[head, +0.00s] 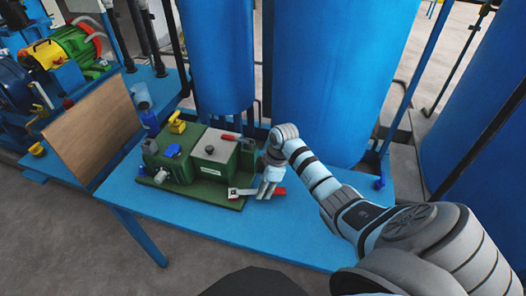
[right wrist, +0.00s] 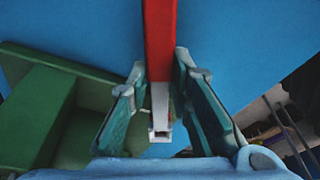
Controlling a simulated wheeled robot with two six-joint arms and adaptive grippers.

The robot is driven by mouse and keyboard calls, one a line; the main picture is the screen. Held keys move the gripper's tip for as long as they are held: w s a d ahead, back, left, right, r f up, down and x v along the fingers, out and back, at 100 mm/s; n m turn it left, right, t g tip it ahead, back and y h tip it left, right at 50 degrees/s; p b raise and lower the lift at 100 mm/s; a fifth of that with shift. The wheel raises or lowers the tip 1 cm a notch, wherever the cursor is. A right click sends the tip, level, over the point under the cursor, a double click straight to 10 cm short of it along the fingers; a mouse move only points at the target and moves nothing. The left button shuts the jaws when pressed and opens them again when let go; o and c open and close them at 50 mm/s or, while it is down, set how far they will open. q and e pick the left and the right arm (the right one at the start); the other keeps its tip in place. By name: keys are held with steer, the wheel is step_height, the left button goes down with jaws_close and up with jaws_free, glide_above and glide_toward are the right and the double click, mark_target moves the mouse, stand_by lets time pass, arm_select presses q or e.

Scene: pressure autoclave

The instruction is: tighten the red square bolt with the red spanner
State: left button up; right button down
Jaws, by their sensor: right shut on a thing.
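The red spanner has a red handle (head: 279,191) and a pale metal head (head: 245,191), low at the front right corner of the green machine block (head: 210,168). My right gripper (head: 267,188) reaches down from the right and is shut on the spanner between its head and handle end. In the right wrist view the red bar (right wrist: 159,40) and grey metal part (right wrist: 160,100) run between my two fingers (right wrist: 160,95). A small red patch (head: 233,194) at the spanner's head may be the red square bolt; whether the jaw is around it is too small to tell. My left gripper is out of view.
The blue table (head: 250,235) is clear in front of the machine. A yellow valve handle (head: 177,122) and a red lever (head: 229,137) are on the machine. A wooden board (head: 90,125) stands at left. Tall blue tanks (head: 325,80) rise close behind the table.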

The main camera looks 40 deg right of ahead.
steer(key=shift+s+a+r+m+t+p, duration=0.15)
steer(key=shift+s+a+m+p, duration=0.4)
steer(key=shift+m+p, duration=0.3)
steer(key=shift+s+a+f+m+t+p, duration=0.15)
steer(key=shift+s+a+m+p, duration=0.2)
steer(key=shift+s+m+p, duration=0.35)
steer(key=shift+s+a+m+h+p, duration=0.25)
steer(key=shift+a+m+p, duration=0.15)
steer(key=shift+m+p, duration=0.45)
steer(key=shift+s+a+m+h+p, duration=0.2)
steer(key=shift+a+m+p, duration=0.2)
steer(key=shift+p, duration=0.7)
steer(key=c, duration=1.4)
jaws_free()
steer(key=shift+o, duration=0.2)
steer(key=shift+r, duration=0.1)
steer(key=v, duration=1.1)
steer(key=shift+s+r, duration=0.25)
steer(key=shift+r, duration=0.15)
